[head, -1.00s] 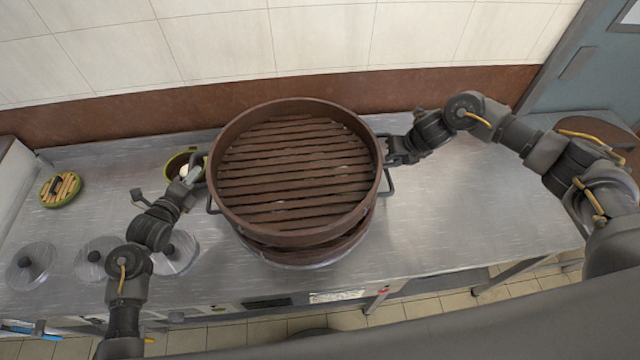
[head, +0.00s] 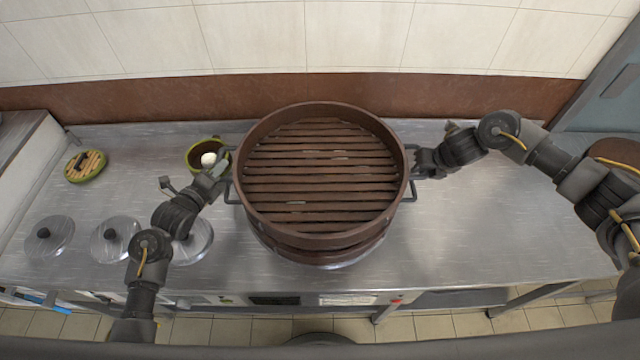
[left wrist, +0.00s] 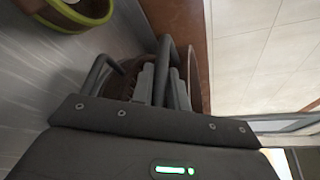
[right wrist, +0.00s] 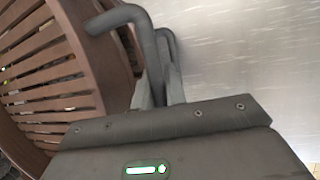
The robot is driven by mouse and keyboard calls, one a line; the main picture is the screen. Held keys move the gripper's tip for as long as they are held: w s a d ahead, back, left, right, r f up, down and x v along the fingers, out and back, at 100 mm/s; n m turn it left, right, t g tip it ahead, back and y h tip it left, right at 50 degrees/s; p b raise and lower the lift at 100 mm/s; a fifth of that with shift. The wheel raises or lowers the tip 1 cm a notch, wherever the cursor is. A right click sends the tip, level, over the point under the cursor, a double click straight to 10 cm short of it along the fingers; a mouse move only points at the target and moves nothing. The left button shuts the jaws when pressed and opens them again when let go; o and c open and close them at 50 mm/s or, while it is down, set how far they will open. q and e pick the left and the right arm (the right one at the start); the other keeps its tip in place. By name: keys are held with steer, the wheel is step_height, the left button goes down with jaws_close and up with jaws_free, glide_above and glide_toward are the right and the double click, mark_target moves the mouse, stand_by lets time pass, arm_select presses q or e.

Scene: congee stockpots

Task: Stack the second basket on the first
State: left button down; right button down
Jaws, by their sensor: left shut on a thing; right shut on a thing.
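The second basket (head: 320,185), a round brown slatted steamer basket with dark side handles, is held between my two grippers. It is directly above the first basket (head: 318,256), whose rim shows just under its front edge. I cannot tell whether the two touch. My left gripper (head: 225,168) is shut on the left handle; the handle also shows in the left wrist view (left wrist: 163,65). My right gripper (head: 418,163) is shut on the right handle, which shows in the right wrist view (right wrist: 148,50). Most of the first basket is hidden.
A green-rimmed pot (head: 203,152) with a white thing in it stands behind my left gripper. A green-rimmed slatted lid (head: 86,166) lies at the far left. Several metal lids (head: 115,240) sit at the left front. The steel counter (head: 490,230) is clear at right.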

steer(key=shift+w, duration=0.1)
